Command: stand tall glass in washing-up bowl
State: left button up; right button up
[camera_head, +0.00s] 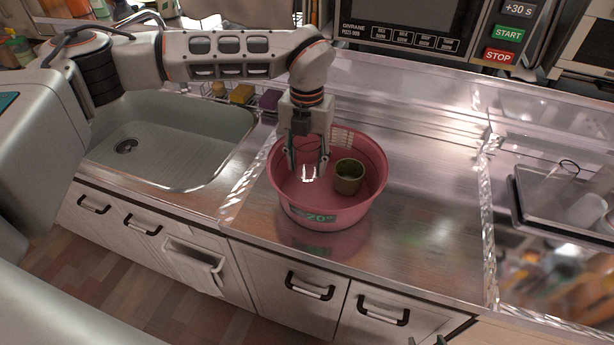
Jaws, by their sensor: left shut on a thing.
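The pink washing-up bowl (333,214) stands on the steel counter. The tall glass (309,173) is clear and hard to make out against the pink. It is inside the bowl's outline, at the left of the bowl, and looks upright. My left gripper (307,163) points down over the bowl and is shut on the glass, one finger on each side. I cannot tell whether the glass base touches the bowl floor. Dark tips at the bottom edge seem to be my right gripper (436,339), mostly cut off.
A green cup (349,177) stands in the bowl, right of the glass. A sink (170,140) is at the left, with sponges (241,94) behind its right edge. A microwave (440,30) stands behind. A dark tray (560,205) is at the right. The counter right of the bowl is clear.

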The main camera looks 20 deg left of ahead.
aim_at(307, 139)
pick_arm(q)
jog(key=shift+f, duration=2.45)
jog(key=shift+f, duration=0.1)
jog(key=o, duration=1.2)
jog(key=shift+f, duration=0.1)
jog(key=shift+o, duration=0.2)
notch_tip(307, 139, up, 12)
jog(key=shift+r, duration=0.2)
